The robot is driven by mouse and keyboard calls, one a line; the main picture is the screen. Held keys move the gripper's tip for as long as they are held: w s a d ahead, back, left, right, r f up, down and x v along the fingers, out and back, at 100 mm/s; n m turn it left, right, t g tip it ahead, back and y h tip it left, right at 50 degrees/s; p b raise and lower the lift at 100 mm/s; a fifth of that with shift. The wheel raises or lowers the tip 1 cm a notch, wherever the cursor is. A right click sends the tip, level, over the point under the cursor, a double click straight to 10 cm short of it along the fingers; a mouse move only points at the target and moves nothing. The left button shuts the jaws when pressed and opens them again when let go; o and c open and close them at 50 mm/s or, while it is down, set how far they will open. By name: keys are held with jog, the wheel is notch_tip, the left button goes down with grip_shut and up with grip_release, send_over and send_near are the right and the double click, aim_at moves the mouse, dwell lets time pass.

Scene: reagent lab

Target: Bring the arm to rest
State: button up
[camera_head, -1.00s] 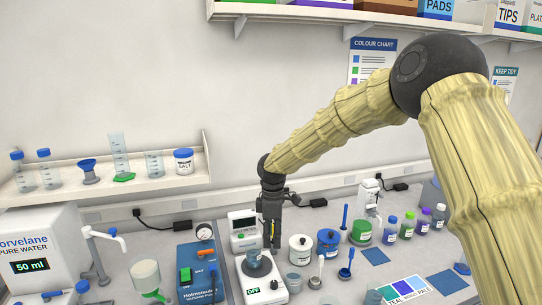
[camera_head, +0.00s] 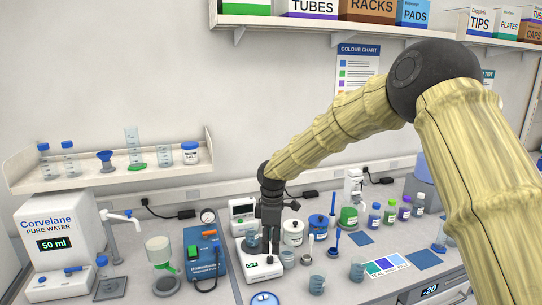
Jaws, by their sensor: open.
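My arm (camera_head: 350,125), with pale yellow sleeves, reaches from the right edge over the bench. My dark gripper (camera_head: 270,250) hangs from its end, pointing down with its jaws open. It is in front of a white stirrer plate (camera_head: 263,267) whose display reads OFF. A small beaker (camera_head: 251,243) with bluish contents is just left of the fingers, partly hidden. I see nothing held between the fingers, and I cannot tell whether they touch anything.
A blue pump box (camera_head: 206,256) stands left of the gripper, and a white balance (camera_head: 243,213) behind it. White and blue-lidded jars (camera_head: 318,226) are close on the right. The wall shelf (camera_head: 180,171) is at left.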

jog(key=s+d+f+m+y, duration=0.1)
jog(key=s+d+f+m, duration=0.15)
jog(key=s+f, duration=0.6)
jog(key=s+d+f+m, duration=0.25)
jog(key=s+f, duration=0.25)
jog(key=f, duration=0.6)
jog(key=s+d+f+m+y, duration=0.1)
jog(key=s+d+f+m, duration=0.15)
jog(key=s+f, duration=0.55)
jog(key=s+d+f+m+h, duration=0.1)
jog(key=s+d+f+m, duration=0.3)
jog(key=s, duration=0.6)
jog(key=s+d+f+m, duration=0.3)
jog(key=s+d, duration=0.3)
jog(key=s, duration=0.3)
jog(key=s+d+f+m+h, duration=0.1)
jog(key=s+d+f+m, duration=0.3)
jog(key=s, duration=0.6)
notch_tip(320, 180, down, 13)
jog(key=d+n+b, duration=0.1)
jog(key=b, duration=1.3)
jog(key=shift+w+f+b, duration=0.15)
jog(key=shift+w+b, duration=0.05)
jog(key=shift+b, duration=0.2)
jog(key=shift+f, duration=0.1)
jog(key=shift+c, duration=1.2)
jog(key=shift+w, duration=0.1)
